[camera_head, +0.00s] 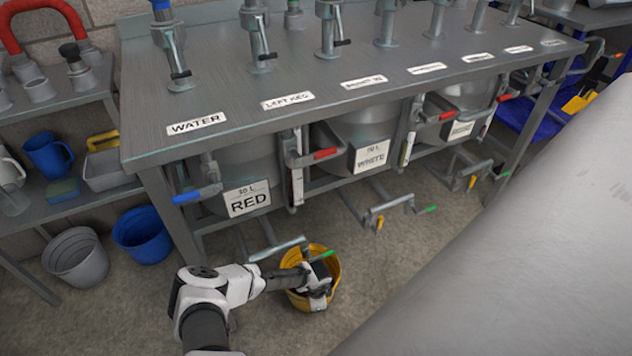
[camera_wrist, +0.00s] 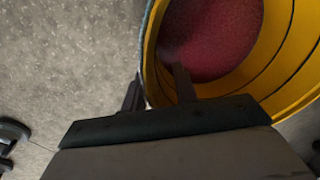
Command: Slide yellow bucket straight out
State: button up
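The yellow bucket (camera_head: 334,266) stands upright on the floor below the RED tank (camera_head: 247,200), with dark red contents inside. In the wrist view the yellow bucket (camera_wrist: 291,72) fills the upper right, and its red contents show. My gripper (camera_head: 312,280) is at the bucket's near side and covers part of it. In the wrist view my gripper (camera_wrist: 159,85) straddles the bucket wall, one finger outside and one inside. I cannot tell whether both fingers press on the wall.
A tap pipe with a green handle (camera_head: 322,256) reaches over the bucket. Similar taps stand to the right under the metal bench (camera_head: 225,92). A blue bucket (camera_head: 143,240) and a grey bucket (camera_head: 78,262) stand to the left. The floor (camera_head: 395,250) right of the yellow bucket is clear.

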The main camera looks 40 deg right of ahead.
jog(key=shift+f, duration=0.25)
grip_shut()
dwell(1.4)
